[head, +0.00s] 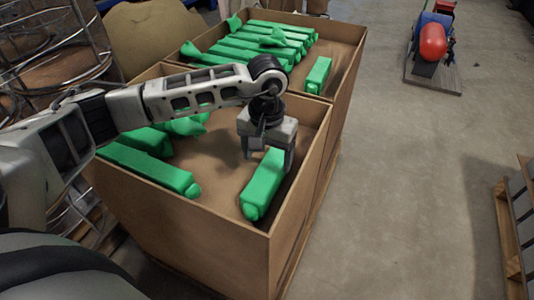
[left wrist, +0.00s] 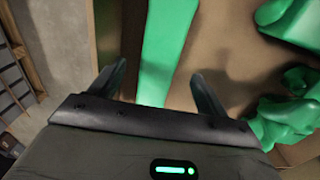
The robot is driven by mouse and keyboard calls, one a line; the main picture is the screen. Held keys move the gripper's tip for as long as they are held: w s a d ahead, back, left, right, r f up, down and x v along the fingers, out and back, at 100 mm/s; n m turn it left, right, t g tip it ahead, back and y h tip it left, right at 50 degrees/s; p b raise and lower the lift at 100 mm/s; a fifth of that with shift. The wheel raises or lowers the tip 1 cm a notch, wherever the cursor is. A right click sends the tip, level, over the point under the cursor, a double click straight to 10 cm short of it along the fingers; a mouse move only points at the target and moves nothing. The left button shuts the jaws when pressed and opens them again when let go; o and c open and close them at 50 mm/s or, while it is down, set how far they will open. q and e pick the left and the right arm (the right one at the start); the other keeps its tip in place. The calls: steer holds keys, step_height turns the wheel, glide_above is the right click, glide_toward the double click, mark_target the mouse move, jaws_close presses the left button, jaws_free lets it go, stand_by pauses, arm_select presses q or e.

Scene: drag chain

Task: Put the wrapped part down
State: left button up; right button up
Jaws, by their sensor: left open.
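A green wrapped part (head: 263,187) lies in the near cardboard box (head: 205,222), along its right side. My left gripper (head: 268,160) is inside this box, pointing down, with its fingers over the far part of the green part. In the left wrist view the same green part (left wrist: 160,50) runs between the two spread fingers of my left gripper (left wrist: 160,88). The fingers stand apart from it on both sides, so the gripper is open. My right gripper is not in view.
Other green wrapped parts (head: 150,168) lie at the left of the near box. A second box (head: 345,63) behind holds several more green parts (head: 262,45). Wire racks stand at the left.

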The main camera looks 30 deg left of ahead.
mark_target(267, 173)
arm_select(q)
steer(key=shift+r, duration=0.6)
step_height(267, 173, up, 11)
steer(key=b, duration=0.2)
